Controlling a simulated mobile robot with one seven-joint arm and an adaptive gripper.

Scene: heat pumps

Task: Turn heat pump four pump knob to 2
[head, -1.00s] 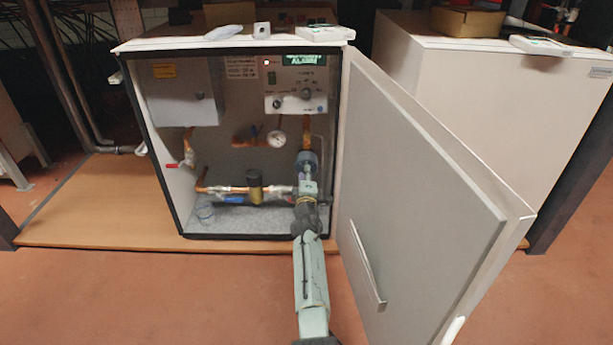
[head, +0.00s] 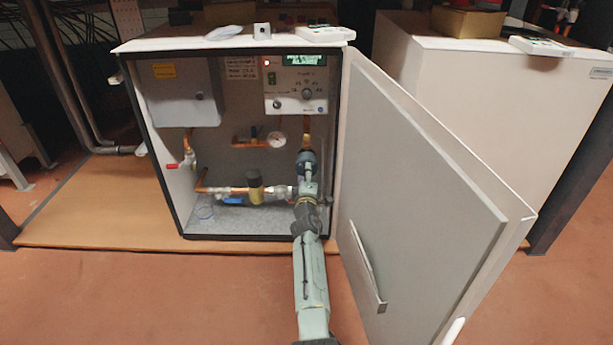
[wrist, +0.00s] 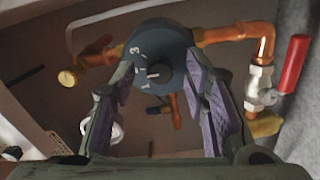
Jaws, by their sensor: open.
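The pump (wrist: 150,45) has a round dark blue-grey face in the wrist view. Its knob (wrist: 158,73) is at the middle, with a pale pointer mark and printed digits around it; a 3 shows at the upper left. In the head view the pump (head: 306,155) sits on the right-hand copper pipe inside the open cabinet, partly hidden by my arm. My gripper (wrist: 160,62) is open, with one finger on each side of the pump face and knob. It also shows in front of the pump in the head view (head: 308,170). I cannot tell whether the fingers touch the pump.
The open cabinet door (head: 420,200) stands to the right of my arm. Copper pipes, a gauge (head: 277,140) and a red-handled valve (head: 176,166) are inside the cabinet. A control panel (head: 297,90) is above the pump. The red handle (wrist: 292,65) is at the wrist view's right.

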